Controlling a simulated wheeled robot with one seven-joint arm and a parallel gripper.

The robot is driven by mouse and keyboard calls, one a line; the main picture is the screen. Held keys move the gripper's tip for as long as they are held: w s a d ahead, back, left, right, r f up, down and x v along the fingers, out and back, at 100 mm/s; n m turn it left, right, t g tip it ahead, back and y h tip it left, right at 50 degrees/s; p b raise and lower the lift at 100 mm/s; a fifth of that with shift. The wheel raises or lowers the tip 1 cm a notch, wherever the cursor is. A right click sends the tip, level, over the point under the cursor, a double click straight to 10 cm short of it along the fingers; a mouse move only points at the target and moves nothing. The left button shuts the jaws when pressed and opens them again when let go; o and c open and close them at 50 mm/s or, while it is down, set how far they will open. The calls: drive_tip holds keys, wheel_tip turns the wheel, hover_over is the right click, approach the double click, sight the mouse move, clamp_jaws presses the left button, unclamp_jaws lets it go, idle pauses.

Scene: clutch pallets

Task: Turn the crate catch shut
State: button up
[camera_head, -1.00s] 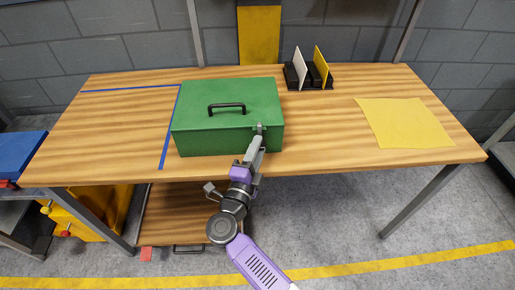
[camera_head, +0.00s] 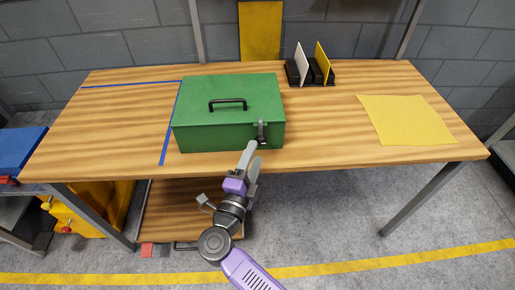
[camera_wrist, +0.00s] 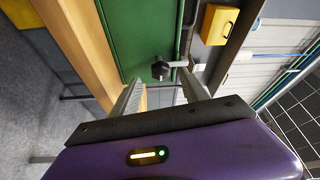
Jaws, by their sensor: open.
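The green crate (camera_head: 215,138) stands on the wooden table, its lid down, with a black handle (camera_head: 228,103) on top. Its catch (camera_head: 261,134) is a small dark and grey piece at the right of the front face, pointing roughly downward. In the wrist view the catch (camera_wrist: 166,69) shows as a grey lever with a dark round end beside the green wall. My gripper (camera_head: 250,157) is open and empty, just in front of and below the catch, apart from it. In the wrist view the catch lies beyond and between the fingertips (camera_wrist: 160,84). I cannot tell if the catch is fully seated.
A black rack (camera_head: 311,76) with a white and a yellow plate stands behind the crate to the right. A yellow sheet (camera_head: 405,119) lies on the table's right. Blue tape (camera_head: 170,128) runs left of the crate.

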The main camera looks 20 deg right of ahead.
drive_tip(key=v, duration=0.3)
drive_tip(key=shift+s+a, duration=0.15)
drive_tip(key=shift+s, duration=0.05)
idle(0.3)
drive_tip(key=w+a+r+n+t+y, duration=0.1)
drive_tip(key=a+r+n+t+y, duration=0.1)
drive_tip(key=a+r+t, duration=0.3)
drive_tip(key=s+r+n+t+y, duration=0.4)
drive_tip(key=s+r+n+y, duration=0.15)
drive_tip(key=n, duration=0.25)
drive_tip(key=s+d+f+n+g+y, duration=0.1)
drive_tip(key=s+d+f+n+g, duration=0.1)
drive_tip(key=s, duration=0.9)
drive_tip(key=s+d+f+n+g+y, duration=0.2)
drive_tip(key=s+d+n, duration=0.3)
drive_tip(key=s, duration=0.6)
drive_tip(key=s+d+f+n+g+y, duration=0.1)
drive_tip(key=s+d+n+g, duration=0.3)
drive_tip(key=s, duration=0.7)
drive_tip(key=f+n, duration=0.1)
drive_tip(key=n, duration=0.1)
drive_tip(key=shift+f+n+g, duration=0.2)
drive_tip(key=shift+n+g, duration=0.1)
drive_tip(key=shift+n, duration=0.1)
